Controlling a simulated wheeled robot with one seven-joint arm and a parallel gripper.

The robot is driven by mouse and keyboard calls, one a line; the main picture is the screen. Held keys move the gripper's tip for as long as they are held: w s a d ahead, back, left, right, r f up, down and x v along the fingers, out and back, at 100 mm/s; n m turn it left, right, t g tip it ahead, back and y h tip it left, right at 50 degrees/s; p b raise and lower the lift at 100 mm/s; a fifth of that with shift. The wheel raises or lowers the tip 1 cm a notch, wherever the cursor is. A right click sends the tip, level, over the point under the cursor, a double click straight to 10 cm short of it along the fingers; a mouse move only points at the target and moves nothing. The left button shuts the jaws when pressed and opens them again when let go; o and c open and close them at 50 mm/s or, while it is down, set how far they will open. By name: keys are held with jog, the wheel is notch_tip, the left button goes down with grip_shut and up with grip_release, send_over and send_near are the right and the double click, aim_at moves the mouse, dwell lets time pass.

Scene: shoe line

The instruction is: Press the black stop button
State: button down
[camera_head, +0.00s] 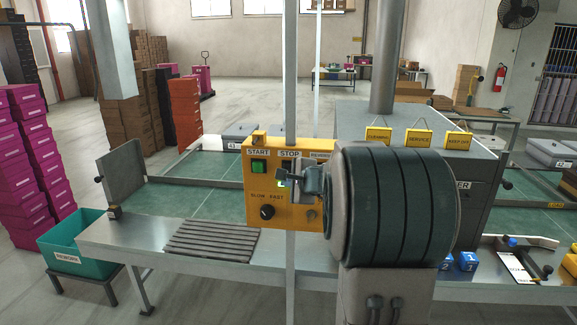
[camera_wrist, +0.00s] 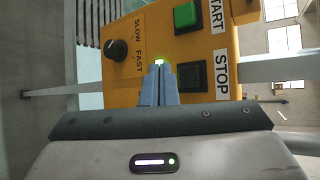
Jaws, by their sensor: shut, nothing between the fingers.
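The black square stop button (camera_wrist: 192,77) sits beside the STOP label on the yellow control panel (camera_wrist: 135,88), which looks turned sideways in the wrist view. In the head view the stop button (camera_head: 287,165) shows under its label, close to my gripper (camera_head: 308,181). My gripper, also in the wrist view (camera_wrist: 160,69), is shut and empty. I cannot tell whether the tips touch the panel.
The green start button (camera_wrist: 186,15) is next to the stop button. A black speed knob (camera_wrist: 117,50) is on the same panel. The panel (camera_head: 262,190) is by a grey post above a steel table (camera_head: 130,236). Yellow signs (camera_head: 418,137) stand behind my arm.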

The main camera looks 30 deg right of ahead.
aim_at(289, 169)
jog(key=shift+w+d+p, duration=0.15)
jog(key=shift+w+d, duration=0.45)
jog(key=shift+w, duration=0.25)
jog(key=shift+w+d+p, duration=0.15)
jog(key=shift+w+d, duration=0.4)
jog(key=shift+w, duration=0.3)
jog(key=shift+w+d, duration=0.15)
dwell(0.7)
jog(key=shift+w+d, duration=0.1)
jog(key=shift+w, duration=0.1)
jog(key=shift+w+d, duration=0.3)
jog(key=shift+w, duration=0.15)
dwell(0.9)
dwell(0.3)
jog(key=shift+s+a+b, duration=0.55)
jog(key=shift+s+b, duration=0.25)
jog(key=shift+b, duration=0.05)
